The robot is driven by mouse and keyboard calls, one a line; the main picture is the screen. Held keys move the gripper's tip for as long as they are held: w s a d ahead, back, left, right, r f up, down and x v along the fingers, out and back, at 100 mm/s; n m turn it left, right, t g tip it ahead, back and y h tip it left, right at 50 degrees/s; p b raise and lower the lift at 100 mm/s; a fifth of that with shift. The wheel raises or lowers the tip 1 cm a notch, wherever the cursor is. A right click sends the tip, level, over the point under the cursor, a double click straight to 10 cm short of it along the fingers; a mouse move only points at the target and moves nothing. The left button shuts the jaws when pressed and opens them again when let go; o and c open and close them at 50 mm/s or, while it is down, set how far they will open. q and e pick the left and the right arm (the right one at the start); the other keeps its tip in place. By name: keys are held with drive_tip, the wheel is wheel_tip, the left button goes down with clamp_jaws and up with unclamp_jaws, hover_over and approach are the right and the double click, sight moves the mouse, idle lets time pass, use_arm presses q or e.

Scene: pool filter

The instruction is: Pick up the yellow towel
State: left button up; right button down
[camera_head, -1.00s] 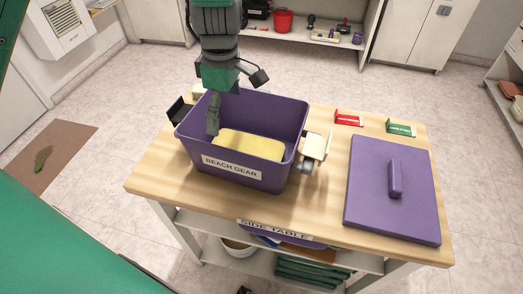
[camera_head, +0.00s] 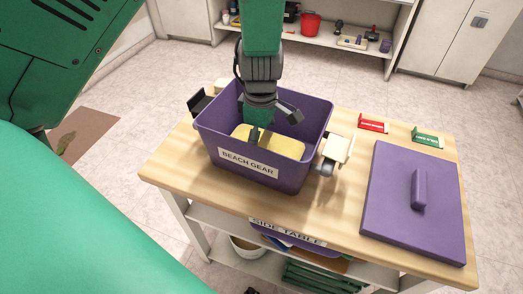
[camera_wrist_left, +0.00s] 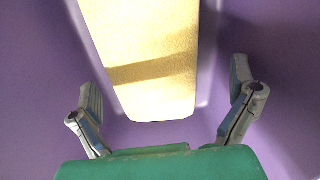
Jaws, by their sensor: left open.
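The yellow towel (camera_head: 284,146) lies folded in the purple bin (camera_head: 288,174) labelled "BEACH GEAR" on the wooden table. My left gripper (camera_head: 254,133) reaches down into the bin at the towel's left part; its fingers are partly hidden in the head view. In the left wrist view my left gripper (camera_wrist_left: 168,112) is open, with its two fingers spread wide on either side of the towel (camera_wrist_left: 150,60). The towel's near end lies between them, with purple bin surface visible on both sides. I cannot tell whether a finger touches it. My right gripper is not in view.
A purple lid (camera_head: 413,202) with a handle lies at the right on the wooden table (camera_head: 334,213). A white object (camera_head: 336,148) sits against the bin's right side. The bin walls surround my gripper closely.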

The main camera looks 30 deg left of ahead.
use_arm(q)
drive_tip(key=f, duration=0.2)
drive_tip(key=shift+d+f, duration=0.2)
drive_tip(key=shift+f, duration=0.2)
drive_tip(key=shift+a, duration=0.15)
drive_tip(key=c, duration=1)
drive_tip(key=shift+c, duration=0.2)
drive_tip(key=shift+r, duration=0.15)
